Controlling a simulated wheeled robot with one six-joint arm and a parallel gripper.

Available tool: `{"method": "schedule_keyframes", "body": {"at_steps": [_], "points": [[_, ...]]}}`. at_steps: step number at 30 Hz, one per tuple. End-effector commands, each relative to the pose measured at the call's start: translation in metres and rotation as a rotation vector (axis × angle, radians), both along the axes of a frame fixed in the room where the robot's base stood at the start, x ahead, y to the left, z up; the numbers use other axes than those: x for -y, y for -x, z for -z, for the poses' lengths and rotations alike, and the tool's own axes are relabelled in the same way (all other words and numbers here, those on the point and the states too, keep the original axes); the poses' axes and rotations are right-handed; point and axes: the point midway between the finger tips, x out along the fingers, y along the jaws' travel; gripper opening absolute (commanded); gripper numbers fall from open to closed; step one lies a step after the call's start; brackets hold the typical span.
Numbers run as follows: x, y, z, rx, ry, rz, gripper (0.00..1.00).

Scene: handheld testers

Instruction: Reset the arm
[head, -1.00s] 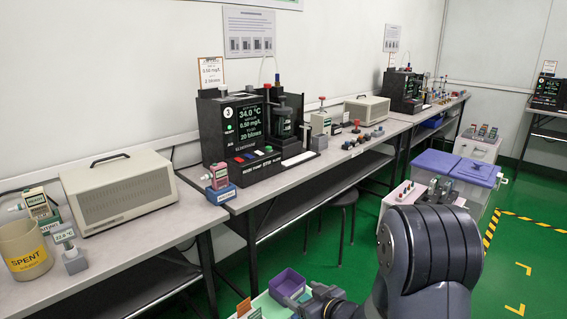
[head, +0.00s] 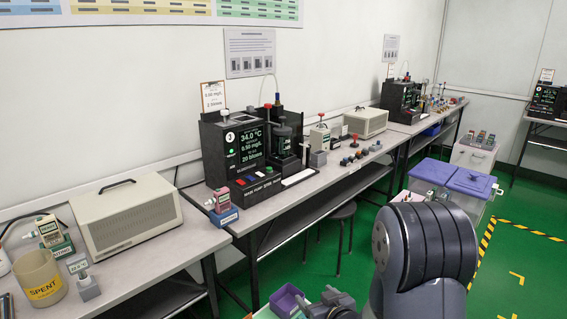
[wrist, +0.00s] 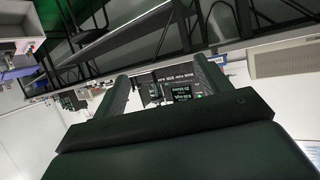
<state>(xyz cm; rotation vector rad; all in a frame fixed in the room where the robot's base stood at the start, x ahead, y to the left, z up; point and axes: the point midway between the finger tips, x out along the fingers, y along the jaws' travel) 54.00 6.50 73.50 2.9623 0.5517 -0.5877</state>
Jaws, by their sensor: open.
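My arm stands at the lower right of the head view, its large grey joint nearest the camera. My gripper (head: 330,303) shows only in part low in the head view, partly behind the arm and beside a purple bin. In the wrist view my gripper (wrist: 160,88) has its two fingers wide apart with nothing between them. The wrist view is rolled over, with the bench and a black tester station (wrist: 170,90) beyond the fingers.
A bench (head: 150,275) runs along the wall with a black tester station (head: 250,155), a beige case (head: 127,218), a yellow SPENT cup (head: 40,279) and a pink tester (head: 222,200). A stool (head: 338,235) stands under it. Purple-lidded bins (head: 455,178) stand right. Green floor is open at right.

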Motion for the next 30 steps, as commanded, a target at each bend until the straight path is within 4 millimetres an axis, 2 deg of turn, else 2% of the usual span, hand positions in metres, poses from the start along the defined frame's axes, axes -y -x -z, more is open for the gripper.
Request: {"method": "schedule_keyframes", "body": {"at_steps": [1, 30], "points": [[0.002, 0.001, -0.010, -0.001, -0.001, 0.012, 0.72], [0.045, 0.023, -0.093, -0.002, 0.000, 0.262, 0.72]]}}
